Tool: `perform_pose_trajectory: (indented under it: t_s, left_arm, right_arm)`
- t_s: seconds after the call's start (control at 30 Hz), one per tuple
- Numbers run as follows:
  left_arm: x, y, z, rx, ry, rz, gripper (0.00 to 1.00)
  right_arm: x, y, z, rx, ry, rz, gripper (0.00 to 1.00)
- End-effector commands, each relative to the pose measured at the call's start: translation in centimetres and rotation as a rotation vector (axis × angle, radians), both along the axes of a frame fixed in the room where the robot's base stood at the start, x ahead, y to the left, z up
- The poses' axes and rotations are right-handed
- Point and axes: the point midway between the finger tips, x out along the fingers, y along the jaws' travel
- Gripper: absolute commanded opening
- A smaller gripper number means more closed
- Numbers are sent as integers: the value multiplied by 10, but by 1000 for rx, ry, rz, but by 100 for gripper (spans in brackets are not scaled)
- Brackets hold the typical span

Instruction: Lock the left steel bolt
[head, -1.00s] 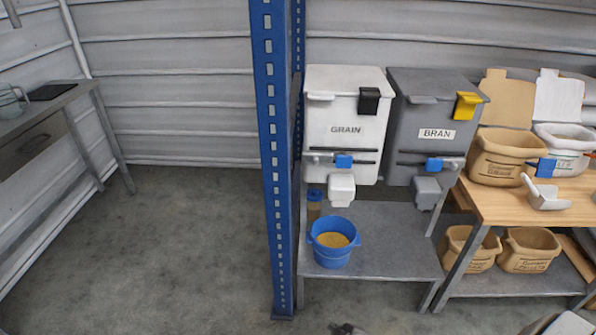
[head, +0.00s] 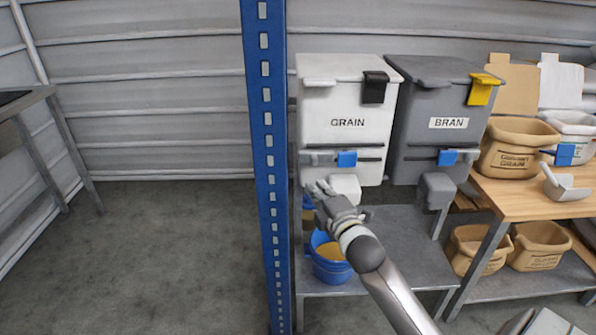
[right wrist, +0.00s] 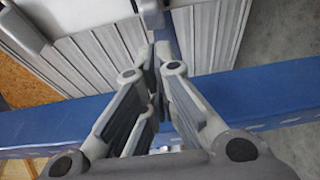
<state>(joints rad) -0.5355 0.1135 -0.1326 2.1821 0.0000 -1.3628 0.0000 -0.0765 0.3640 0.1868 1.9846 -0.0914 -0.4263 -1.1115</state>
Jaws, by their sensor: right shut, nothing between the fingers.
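The white GRAIN hopper (head: 347,115) has a horizontal slide bar with a blue knob (head: 346,159) low on its front. The steel-grey bar (head: 320,158) extends left of the knob. I take this as the left bolt; its exact locked position I cannot tell. The grey BRAN hopper (head: 445,115) beside it has a like bar and blue knob (head: 447,158). My right gripper (head: 318,188) is shut and empty, below the grain bar and in front of the white spout (head: 345,187). In the right wrist view its fingers (right wrist: 160,68) are together. My left gripper is out of view.
A blue post (head: 267,170) stands just left of the grain hopper. A blue bucket with yellow grain (head: 330,268) sits below, partly behind my right arm. A wooden bench (head: 530,200) with tubs and a scoop (head: 563,185) is at right. The floor at left is clear.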

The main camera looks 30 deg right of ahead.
Motion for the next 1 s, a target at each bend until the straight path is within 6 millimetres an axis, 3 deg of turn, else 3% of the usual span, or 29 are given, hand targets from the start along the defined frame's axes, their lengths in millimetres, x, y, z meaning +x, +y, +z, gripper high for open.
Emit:
perform_pose_trajectory:
  t_s: [0.47,1.0]
  left_arm:
    - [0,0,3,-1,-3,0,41]
    - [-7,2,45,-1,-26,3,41]
  right_arm:
    - [3,-1,3,-6,-6,0,0]
    - [74,-16,2,-5,-6,1,0]
